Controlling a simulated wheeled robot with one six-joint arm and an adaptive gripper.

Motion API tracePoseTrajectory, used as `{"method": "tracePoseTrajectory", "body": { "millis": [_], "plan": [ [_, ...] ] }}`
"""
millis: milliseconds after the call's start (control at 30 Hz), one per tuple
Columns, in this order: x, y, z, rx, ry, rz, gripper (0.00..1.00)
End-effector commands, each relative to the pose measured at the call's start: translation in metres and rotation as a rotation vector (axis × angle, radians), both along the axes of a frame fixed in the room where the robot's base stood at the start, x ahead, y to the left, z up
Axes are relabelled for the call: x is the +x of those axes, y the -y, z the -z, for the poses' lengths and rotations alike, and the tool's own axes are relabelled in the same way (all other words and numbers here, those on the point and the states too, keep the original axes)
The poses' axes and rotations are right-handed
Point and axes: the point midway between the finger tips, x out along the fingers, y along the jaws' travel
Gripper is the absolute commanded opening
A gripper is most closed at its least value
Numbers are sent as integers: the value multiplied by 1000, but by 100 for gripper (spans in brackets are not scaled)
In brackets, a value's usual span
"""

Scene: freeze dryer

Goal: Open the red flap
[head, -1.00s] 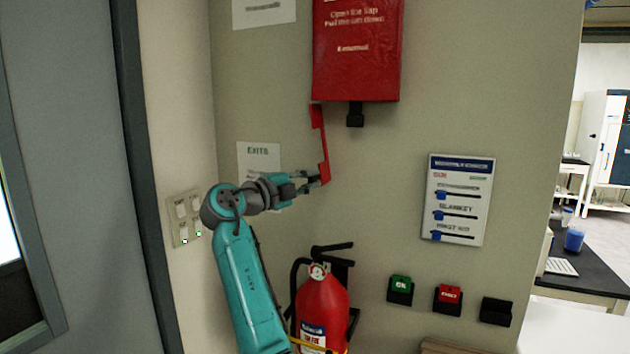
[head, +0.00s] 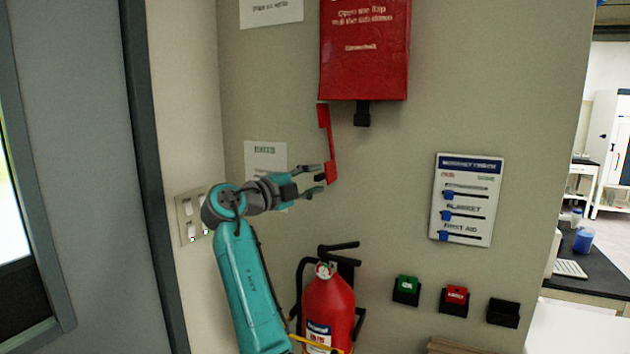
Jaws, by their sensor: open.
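A red box (head: 364,60) with white lettering hangs on the wall at the top middle of the head view. Below its lower left edge, a narrow red flap (head: 328,145) hangs down, swung below the box. A black tab (head: 362,114) sticks out under the box. My gripper (head: 322,181) is open beside the lower end of the flap, its fingertips at the flap's left side. Whether a fingertip touches the flap I cannot tell.
A red fire extinguisher (head: 328,308) stands below my gripper. A checklist board (head: 466,199) with blue sliders is at right, above green (head: 406,286) and red (head: 455,296) labelled holders. Wall switches (head: 190,215) sit behind my arm. The wall between flap and board is clear.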

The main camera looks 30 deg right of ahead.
Motion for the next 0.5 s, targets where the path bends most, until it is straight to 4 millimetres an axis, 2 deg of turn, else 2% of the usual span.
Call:
{"method": "tracePoseTrajectory", "body": {
  "millis": [300, 500],
  "plan": [
    [-16, -60, 4, 0, 0, -4, 42],
    [-24, -90, 6, 1, -1, -2, 42]
  ]
}}
